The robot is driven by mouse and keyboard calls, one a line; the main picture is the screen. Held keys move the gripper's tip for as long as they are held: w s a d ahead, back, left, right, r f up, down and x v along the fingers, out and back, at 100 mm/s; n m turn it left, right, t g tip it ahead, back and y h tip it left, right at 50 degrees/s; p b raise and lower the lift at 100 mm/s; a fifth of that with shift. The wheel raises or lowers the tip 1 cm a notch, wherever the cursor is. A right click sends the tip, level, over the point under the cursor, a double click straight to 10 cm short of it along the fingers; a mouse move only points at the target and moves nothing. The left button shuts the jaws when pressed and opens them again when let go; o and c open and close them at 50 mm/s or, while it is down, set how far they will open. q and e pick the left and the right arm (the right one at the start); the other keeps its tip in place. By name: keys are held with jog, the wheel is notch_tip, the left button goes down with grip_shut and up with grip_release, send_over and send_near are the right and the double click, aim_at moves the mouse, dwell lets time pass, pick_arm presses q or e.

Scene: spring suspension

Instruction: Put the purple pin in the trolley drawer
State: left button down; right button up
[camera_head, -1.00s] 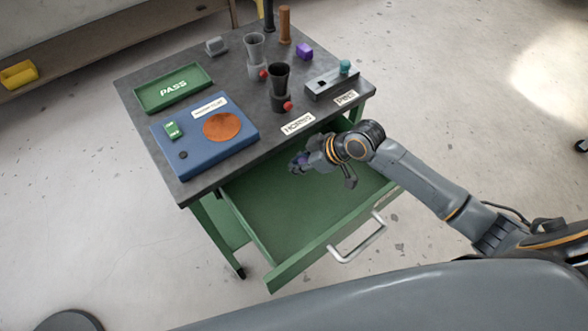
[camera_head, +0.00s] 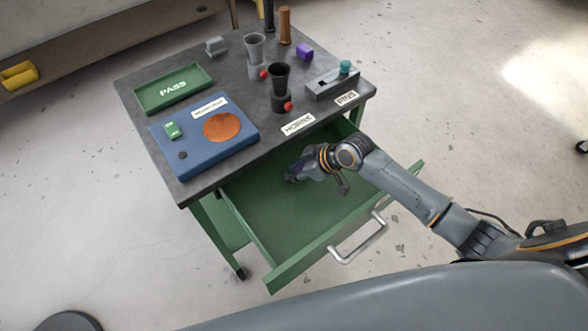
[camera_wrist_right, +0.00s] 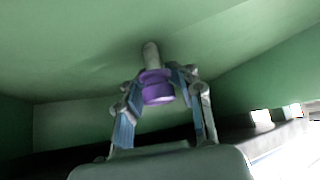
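The purple pin (camera_wrist_right: 158,91) has a wide purple head and a grey shaft. In the right wrist view it sits between the two fingertips of my right gripper (camera_wrist_right: 158,80), which are shut on its head, with the shaft pointing away from the gripper. In the head view only a small purple patch of the pin (camera_head: 298,166) shows at the right gripper (camera_head: 293,176). The gripper is inside the open green trolley drawer (camera_head: 275,220), over its floor. Whether the pin touches the floor I cannot tell. My left gripper is not in view.
The trolley top (camera_head: 225,78) above the drawer carries a blue fixture (camera_head: 195,150), a green PASS tray (camera_head: 207,84), dark and grey cups, a purple block (camera_head: 305,51) and a grey holder (camera_head: 330,83). The drawer's front has a metal handle (camera_head: 360,240). Its front floor is clear.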

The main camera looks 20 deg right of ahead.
jog(key=shift+o, duration=0.5)
jog(key=shift+r, duration=0.3)
jog(key=p+v, duration=0.1)
jog(key=v, duration=1.1)
jog(key=shift+a, duration=0.1)
